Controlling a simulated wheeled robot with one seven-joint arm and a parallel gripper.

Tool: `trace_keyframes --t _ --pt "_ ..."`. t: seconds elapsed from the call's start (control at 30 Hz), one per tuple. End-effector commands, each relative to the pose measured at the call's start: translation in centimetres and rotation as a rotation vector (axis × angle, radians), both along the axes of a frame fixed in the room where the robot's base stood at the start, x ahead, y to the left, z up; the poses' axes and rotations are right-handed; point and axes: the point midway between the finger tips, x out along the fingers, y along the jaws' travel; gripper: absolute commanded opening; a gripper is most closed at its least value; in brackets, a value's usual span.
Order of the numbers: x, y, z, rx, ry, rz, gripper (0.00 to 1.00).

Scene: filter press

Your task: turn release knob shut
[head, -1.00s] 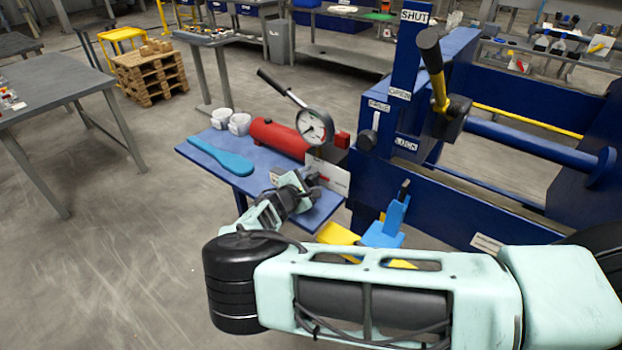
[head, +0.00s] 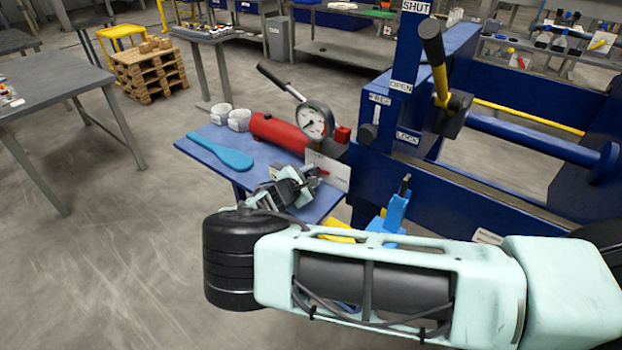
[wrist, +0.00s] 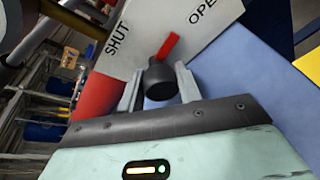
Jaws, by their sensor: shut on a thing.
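The release knob (wrist: 160,78) is black with a red pointer (wrist: 169,46), mounted at a white plate lettered SHUT and OPEN. In the wrist view the pointer stands between the two words, leaning nearer OPEN. My gripper (wrist: 158,85) has one grey finger on each side of the knob and is shut on it. In the head view my gripper (head: 311,178) is at the white plate (head: 328,170), beside the red pump cylinder (head: 283,133); the knob itself is hidden there by the gripper.
A dial gauge (head: 314,120) and black pump handle (head: 275,78) rise just behind the gripper. A teal spanner-like tool (head: 222,152) and white cups (head: 238,119) lie on the blue shelf (head: 200,144). The blue press frame (head: 440,185) stands close on the right.

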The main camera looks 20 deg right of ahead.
Motion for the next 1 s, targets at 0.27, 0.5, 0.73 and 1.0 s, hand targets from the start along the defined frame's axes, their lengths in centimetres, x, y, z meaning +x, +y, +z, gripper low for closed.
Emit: trace_keyframes --t 0.27,0.5,0.73,1.0 --pt "0.0 -0.06 -0.35 -0.11 0.156 -0.004 0.11" --pt "-0.03 -0.02 -0.27 -0.186 0.259 -0.002 0.11" --pt "-0.06 -0.03 -0.14 -0.223 0.308 -0.002 0.11" --pt "-0.07 -0.04 -0.09 -0.229 0.316 -0.001 0.11"
